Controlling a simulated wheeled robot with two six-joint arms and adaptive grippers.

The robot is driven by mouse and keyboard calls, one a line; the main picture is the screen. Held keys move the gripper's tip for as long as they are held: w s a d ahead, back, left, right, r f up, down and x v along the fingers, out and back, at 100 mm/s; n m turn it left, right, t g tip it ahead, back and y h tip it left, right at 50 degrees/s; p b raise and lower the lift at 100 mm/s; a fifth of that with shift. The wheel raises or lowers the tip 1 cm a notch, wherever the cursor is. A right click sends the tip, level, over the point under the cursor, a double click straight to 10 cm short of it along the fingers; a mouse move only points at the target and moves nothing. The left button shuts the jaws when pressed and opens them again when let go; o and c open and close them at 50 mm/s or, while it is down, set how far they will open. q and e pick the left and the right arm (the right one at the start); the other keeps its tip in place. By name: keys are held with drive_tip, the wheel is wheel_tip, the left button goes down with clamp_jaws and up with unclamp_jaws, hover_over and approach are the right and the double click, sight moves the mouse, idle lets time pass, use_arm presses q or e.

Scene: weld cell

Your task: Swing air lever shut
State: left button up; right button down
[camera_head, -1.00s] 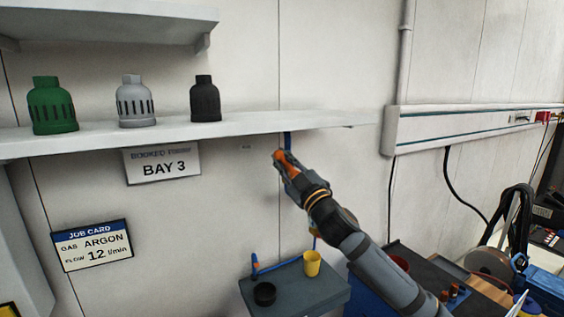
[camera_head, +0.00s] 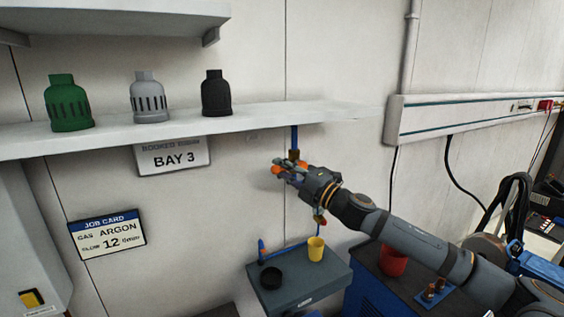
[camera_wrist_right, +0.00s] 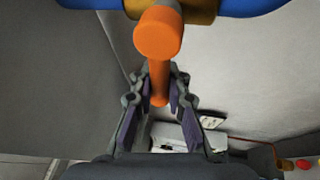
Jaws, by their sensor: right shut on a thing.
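The orange air lever (camera_wrist_right: 160,85) shows in the right wrist view, running between the two fingers of my right gripper (camera_wrist_right: 158,80), with its round end towards the camera. Behind it are a brass valve body (camera_wrist_right: 200,10) and a blue pipe (camera_wrist_right: 250,7). In the head view my right gripper (camera_head: 285,171) is shut on the lever just below the shelf. The brass valve body (camera_head: 294,154) and blue pipe (camera_head: 294,137) show above it. The gripper hides most of the lever there. My left gripper is not in view.
A shelf (camera_head: 270,117) with green, grey and black caps runs above the gripper. Below stands a grey stand (camera_head: 315,283) with a yellow cup (camera_head: 316,249) and a black dish (camera_head: 271,278). A red container (camera_head: 392,262) stands right, under my arm.

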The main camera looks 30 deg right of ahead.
drive_tip(key=shift+a+f+n, duration=0.15)
drive_tip(key=shift+f+n, duration=0.2)
drive_tip(key=shift+n, duration=0.15)
drive_tip(key=shift+f, duration=0.2)
